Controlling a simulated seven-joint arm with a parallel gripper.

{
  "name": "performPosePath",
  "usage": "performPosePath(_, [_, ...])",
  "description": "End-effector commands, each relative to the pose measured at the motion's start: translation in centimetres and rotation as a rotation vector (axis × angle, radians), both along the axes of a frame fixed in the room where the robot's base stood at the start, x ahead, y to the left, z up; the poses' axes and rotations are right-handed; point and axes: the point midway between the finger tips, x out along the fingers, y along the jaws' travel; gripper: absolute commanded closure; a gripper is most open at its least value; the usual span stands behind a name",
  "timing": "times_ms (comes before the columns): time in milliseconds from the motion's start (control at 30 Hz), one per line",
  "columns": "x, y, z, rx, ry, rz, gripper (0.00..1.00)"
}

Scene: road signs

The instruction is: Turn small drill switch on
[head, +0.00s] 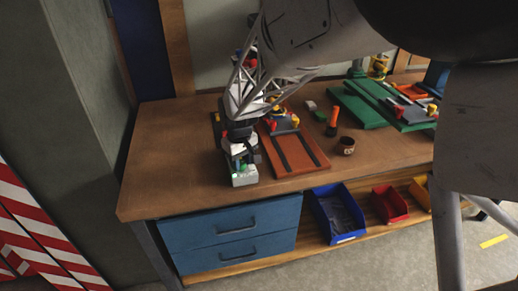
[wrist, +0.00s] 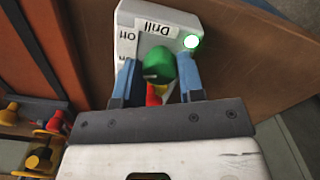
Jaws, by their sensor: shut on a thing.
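The drill switch box (wrist: 172,22) is light grey, with upside-down labels reading "Drill" and, at the left, what looks like "Off" and "On". A round indicator lamp (wrist: 191,41) on it glows green. The box also shows in the head view (head: 244,180), at the front edge of the bench. The switch (wrist: 158,62) has a green end and a red part below it. My gripper (wrist: 157,78) has its two blue-grey fingers on either side of the switch and is shut on it. My gripper hides the switch's base and part of the labels.
The wooden bench (head: 160,150) carries an orange-brown board (head: 292,155) with dark rails just right of the box. Green boards (head: 360,107), an orange cylinder (head: 332,123) and a dark cup (head: 346,146) stand farther right. The bench's left side is clear.

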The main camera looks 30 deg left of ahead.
Motion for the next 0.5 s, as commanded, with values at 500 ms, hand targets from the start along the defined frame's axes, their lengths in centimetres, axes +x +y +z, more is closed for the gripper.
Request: performPosePath(500, [0.04, 0.07, 0.11, 0.002, -0.002, 0.225, 0.88])
